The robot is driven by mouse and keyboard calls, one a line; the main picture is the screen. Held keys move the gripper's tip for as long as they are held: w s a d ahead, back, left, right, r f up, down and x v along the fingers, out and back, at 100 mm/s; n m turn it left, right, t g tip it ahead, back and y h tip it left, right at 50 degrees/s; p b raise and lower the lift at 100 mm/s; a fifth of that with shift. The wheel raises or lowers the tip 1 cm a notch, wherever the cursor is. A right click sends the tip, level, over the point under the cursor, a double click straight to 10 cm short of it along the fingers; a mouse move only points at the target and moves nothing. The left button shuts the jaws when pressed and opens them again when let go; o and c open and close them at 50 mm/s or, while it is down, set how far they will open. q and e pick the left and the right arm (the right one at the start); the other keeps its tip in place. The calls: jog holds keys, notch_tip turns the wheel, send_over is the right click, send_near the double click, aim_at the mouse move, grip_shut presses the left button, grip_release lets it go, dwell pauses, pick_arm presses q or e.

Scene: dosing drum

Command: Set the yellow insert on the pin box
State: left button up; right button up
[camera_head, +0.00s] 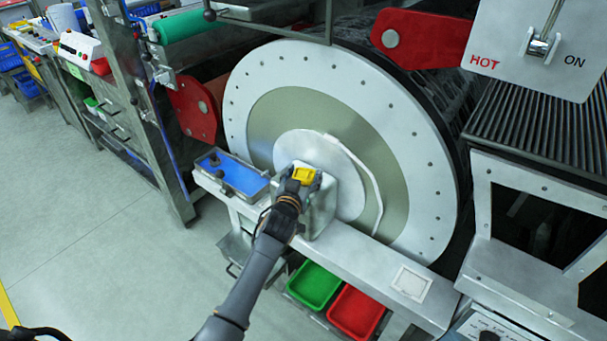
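The yellow insert (304,175) is small and square with a raised rim. It is at the top of the grey metal pin box (322,208), which stands on the metal ledge in front of the big drum. My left gripper (303,180) reaches up from below, with its dark fingers at both sides of the insert, and looks shut on it. The gripper hides the near left part of the box. Whether the insert rests on the box or is slightly above it, I cannot tell. My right gripper is not in view.
A blue tray (232,173) with black knobs is left of the box. The ledge (368,258) runs right to a pale square plate (411,283). A green bin (314,285) and a red bin (356,311) are below. The drum (415,165) rises close behind.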

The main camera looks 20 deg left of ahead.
pick_arm(q)
jog(key=shift+o, duration=0.4)
jog(key=shift+r, duration=0.3)
jog(key=s+r, duration=0.2)
jog(key=s, duration=1)
jog(key=s+d+f+m+g+h, duration=0.1)
jog(key=s+f+g, duration=0.35)
jog(key=f, duration=0.85)
jog(key=s+f+m+g, duration=0.1)
jog(key=s+f, duration=0.7)
jog(key=f, duration=0.4)
jog(key=s+d+f+m+g+h, duration=0.1)
jog(key=s+f+g, duration=0.2)
jog(key=s+f, duration=0.7)
jog(key=s+a+f+g, duration=0.2)
jog(key=s+f, duration=0.4)
jog(key=s, duration=0.3)
jog(key=s+a+f+g+y, duration=0.1)
jog(key=s+f+g, duration=0.1)
jog(key=s+f, duration=0.4)
jog(key=s+a+f+g, duration=0.2)
jog(key=s+f, duration=0.4)
jog(key=s, duration=0.6)
jog(key=shift+a+g, duration=0.35)
jog(key=shift+w, duration=0.1)
jog(key=shift+c, duration=0.2)
